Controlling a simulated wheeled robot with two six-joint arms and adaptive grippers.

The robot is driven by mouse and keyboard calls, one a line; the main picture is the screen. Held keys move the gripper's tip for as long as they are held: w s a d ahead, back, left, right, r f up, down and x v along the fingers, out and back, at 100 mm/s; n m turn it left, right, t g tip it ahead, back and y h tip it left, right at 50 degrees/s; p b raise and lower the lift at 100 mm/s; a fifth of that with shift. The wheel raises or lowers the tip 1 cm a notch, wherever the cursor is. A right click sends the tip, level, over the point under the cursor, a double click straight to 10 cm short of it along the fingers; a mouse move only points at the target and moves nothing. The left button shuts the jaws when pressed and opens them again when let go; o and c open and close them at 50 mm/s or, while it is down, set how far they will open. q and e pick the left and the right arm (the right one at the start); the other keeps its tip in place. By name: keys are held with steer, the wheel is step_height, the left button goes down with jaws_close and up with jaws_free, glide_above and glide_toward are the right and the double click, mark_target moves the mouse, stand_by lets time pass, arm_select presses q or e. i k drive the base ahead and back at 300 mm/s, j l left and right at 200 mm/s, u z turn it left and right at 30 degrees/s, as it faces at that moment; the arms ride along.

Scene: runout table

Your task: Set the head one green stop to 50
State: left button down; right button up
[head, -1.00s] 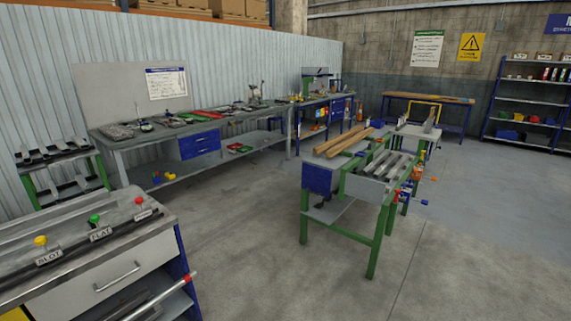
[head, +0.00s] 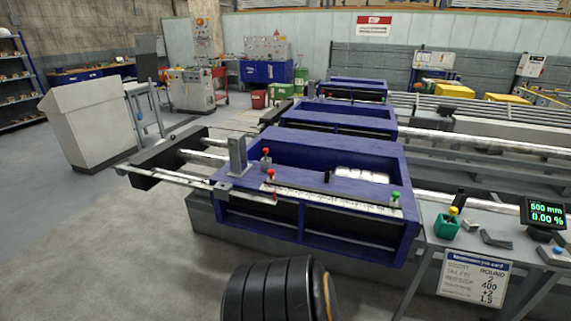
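The nearest blue machine head (head: 330,147) stands in the middle of the head view; no label on it is readable. A pale scale rail (head: 335,202) runs along its front edge. A green-topped stop (head: 395,197) sits near the right end of this rail. A red-topped stop (head: 270,176) sits near the left end. The scale figures are too small to read, so I cannot tell the green stop's value. Neither of my grippers is in view.
Another red knob (head: 265,153) stands behind the rail. On the right are a green cup (head: 447,226), a display (head: 546,213) reading 500 mm and 0.00 %, and a job card (head: 473,277). A black ribbed object (head: 275,290) is at the bottom. Open floor (head: 120,250) lies left.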

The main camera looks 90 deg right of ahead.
mark_target(394, 202)
steer(key=z, duration=3.15)
